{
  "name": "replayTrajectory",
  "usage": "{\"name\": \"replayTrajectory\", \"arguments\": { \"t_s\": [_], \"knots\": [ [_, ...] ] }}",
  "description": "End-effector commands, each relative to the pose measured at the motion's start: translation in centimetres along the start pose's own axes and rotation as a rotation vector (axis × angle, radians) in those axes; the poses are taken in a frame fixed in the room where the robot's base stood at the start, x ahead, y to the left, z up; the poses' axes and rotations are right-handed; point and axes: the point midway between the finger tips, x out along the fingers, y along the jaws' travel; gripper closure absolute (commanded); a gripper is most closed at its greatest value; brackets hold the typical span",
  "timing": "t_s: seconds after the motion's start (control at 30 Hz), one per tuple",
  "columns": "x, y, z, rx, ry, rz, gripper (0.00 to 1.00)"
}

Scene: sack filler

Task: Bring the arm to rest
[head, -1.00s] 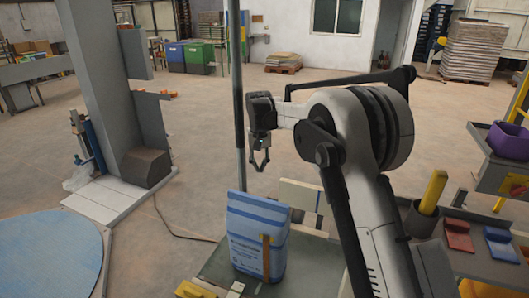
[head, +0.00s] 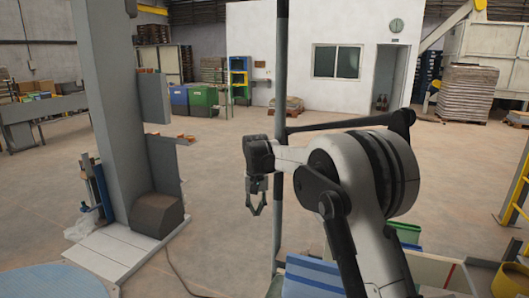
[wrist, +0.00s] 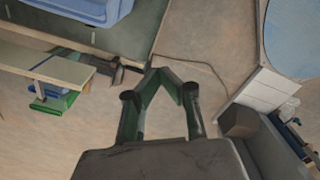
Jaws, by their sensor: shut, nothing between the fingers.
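My gripper (head: 256,210) hangs from the end of my folded arm in the head view, pointing down in free air. Its fingers come together at the tips, with nothing between them. In the wrist view my gripper (wrist: 160,75) shows over bare floor, its two dark fingers meeting.
A grey column (head: 115,110) on a white base (head: 115,250) stands at left, beside a blue round plate (head: 55,282). A thin pole (head: 280,130) rises just behind the gripper. A green bin (head: 404,232) is at lower right. The floor beyond is largely clear.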

Motion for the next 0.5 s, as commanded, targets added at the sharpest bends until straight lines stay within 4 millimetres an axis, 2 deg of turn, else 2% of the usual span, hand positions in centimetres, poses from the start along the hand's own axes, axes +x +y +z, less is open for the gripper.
{"name": "replayTrajectory", "arguments": {
  "t_s": [0.27, 0.5],
  "knots": [
    [-3.6, 2.4, 2.7, 0.015, 0.048, -0.005, 1.00],
    [-7.6, 5.3, 7.1, 0.032, 0.115, -0.009, 1.00]
  ]
}}
